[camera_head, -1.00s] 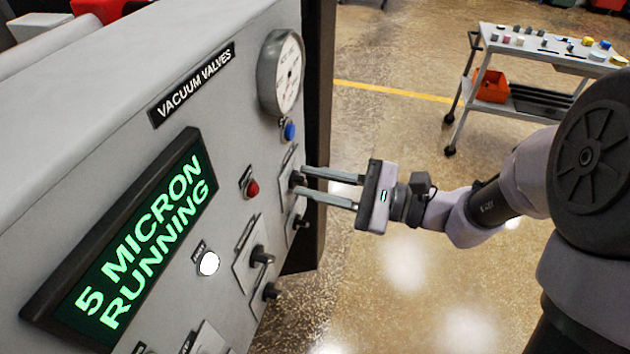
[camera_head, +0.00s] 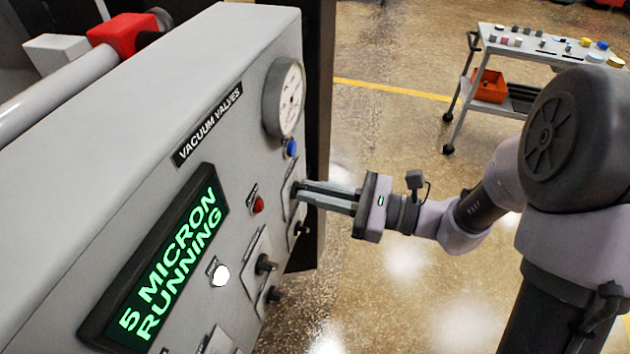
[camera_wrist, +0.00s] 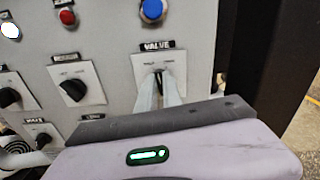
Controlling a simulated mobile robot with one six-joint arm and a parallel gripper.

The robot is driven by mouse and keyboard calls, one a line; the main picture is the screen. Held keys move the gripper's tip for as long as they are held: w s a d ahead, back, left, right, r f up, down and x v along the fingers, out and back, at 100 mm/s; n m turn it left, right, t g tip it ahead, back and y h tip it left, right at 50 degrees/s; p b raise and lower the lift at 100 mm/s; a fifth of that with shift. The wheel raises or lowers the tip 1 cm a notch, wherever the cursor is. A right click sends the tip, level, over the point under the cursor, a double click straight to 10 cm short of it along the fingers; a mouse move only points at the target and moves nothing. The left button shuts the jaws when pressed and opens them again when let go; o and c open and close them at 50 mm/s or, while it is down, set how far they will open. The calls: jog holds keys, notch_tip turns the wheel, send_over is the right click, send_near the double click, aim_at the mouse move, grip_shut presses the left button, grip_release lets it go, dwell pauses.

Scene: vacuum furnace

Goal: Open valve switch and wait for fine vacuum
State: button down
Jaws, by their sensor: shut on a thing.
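The valve switch (camera_wrist: 158,73) is a dark knob on a white plate under a "VALVE" label in the wrist view. My gripper (camera_head: 300,192) reaches it from the right in the head view, and its two long fingers are shut on the knob. The fingertips (camera_wrist: 158,84) hide much of the knob in the wrist view, so its exact turn is hard to read. The display (camera_head: 160,265) on the grey panel glows green and reads "5 MICRON RUNNING". A round dial gauge (camera_head: 289,98) sits at the panel's upper right; its reading is too small to tell.
A blue button (camera_head: 291,148), a red light (camera_head: 258,205) and a lit white button (camera_head: 220,275) are near the switch. Another black knob (camera_wrist: 72,90) sits left of it. A cart (camera_head: 484,72) with small items and an orange bin stands at the back right. The floor between is clear.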

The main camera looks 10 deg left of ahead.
jog(key=shift+w+m+p, duration=0.2)
jog(key=shift+m+p, duration=3.25)
jog(key=shift+m, duration=0.25)
jog(key=c, duration=1.5)
grip_release()
jog(key=s+d+p, duration=0.1)
jog(key=d, duration=1.6)
jog(key=shift+s+d, duration=0.2)
